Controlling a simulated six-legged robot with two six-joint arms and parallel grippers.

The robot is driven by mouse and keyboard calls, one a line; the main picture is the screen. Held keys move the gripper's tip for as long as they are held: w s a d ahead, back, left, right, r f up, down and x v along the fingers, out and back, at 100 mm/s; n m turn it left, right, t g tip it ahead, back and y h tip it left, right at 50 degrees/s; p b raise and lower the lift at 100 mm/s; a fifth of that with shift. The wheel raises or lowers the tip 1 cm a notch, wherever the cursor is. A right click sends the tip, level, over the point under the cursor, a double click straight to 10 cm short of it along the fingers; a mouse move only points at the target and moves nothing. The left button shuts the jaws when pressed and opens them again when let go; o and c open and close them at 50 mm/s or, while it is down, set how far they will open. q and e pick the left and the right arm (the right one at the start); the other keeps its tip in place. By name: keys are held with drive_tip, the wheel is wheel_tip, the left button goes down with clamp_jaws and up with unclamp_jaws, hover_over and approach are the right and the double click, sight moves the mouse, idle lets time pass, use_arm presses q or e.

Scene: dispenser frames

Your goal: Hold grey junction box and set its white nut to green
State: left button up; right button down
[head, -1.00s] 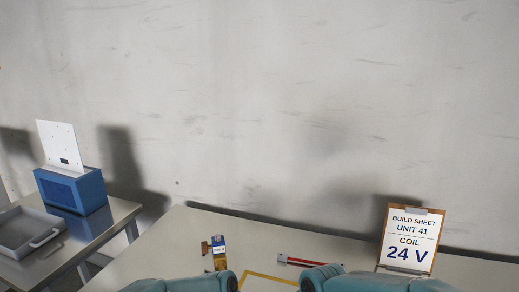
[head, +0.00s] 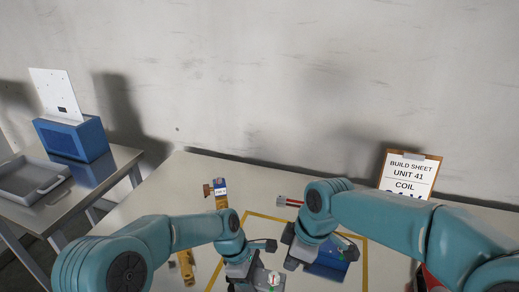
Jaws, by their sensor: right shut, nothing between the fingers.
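A grey box-like part (head: 265,284) shows at the bottom edge of the head view, partly cut off and partly hidden by my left gripper. A small white piece (head: 273,278) is on top of it, probably the nut; its setting and any green mark are too small to tell. My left gripper (head: 241,274) is at the left side of the grey part; whether its fingers touch it is hidden. My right gripper (head: 295,258) is shut and empty, to the right of the grey part and above it in the picture.
A blue tray (head: 325,270) lies behind my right wrist, inside a yellow outline (head: 262,216). A yellow part (head: 186,268), a labelled part (head: 220,192) and a red-handled tool (head: 290,202) lie around. A clipboard (head: 409,172) stands at the back; a side table holds a blue box (head: 72,138).

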use_arm(q)
drive_tip(key=o, duration=1.3)
drive_tip(key=shift+c, duration=0.2)
drive_tip(key=shift+r, duration=0.1)
